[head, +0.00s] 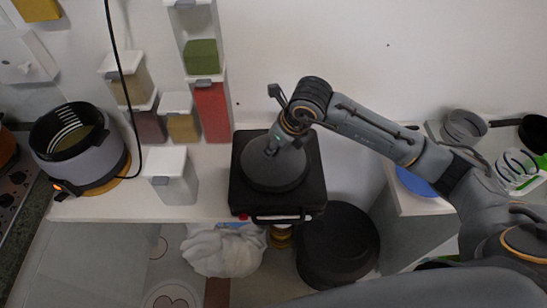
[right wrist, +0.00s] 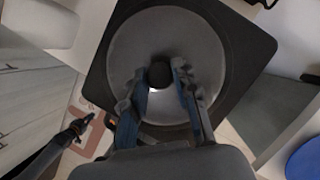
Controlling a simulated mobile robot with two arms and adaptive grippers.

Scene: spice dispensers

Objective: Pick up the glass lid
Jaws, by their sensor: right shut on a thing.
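The glass lid (head: 275,177) is a round, dark grey disc over the black square hotplate (head: 238,192) in the head view. In the right wrist view the lid (right wrist: 128,50) fills the middle, with a dark round knob (right wrist: 160,74) at its centre. My right gripper (head: 273,147) reaches down onto the lid from above. Its two fingers (right wrist: 161,78) are closed on the knob from both sides. I cannot tell whether the lid rests on something or hangs just above it.
A grey cooker (head: 85,160) stands at the left. White-lidded spice dispensers (head: 175,180) stand left of the hotplate, with taller ones (head: 212,110) behind. A black round bin (head: 338,245) and a white bag (head: 222,252) are below the counter's front edge. A blue plate (head: 415,182) lies to the right.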

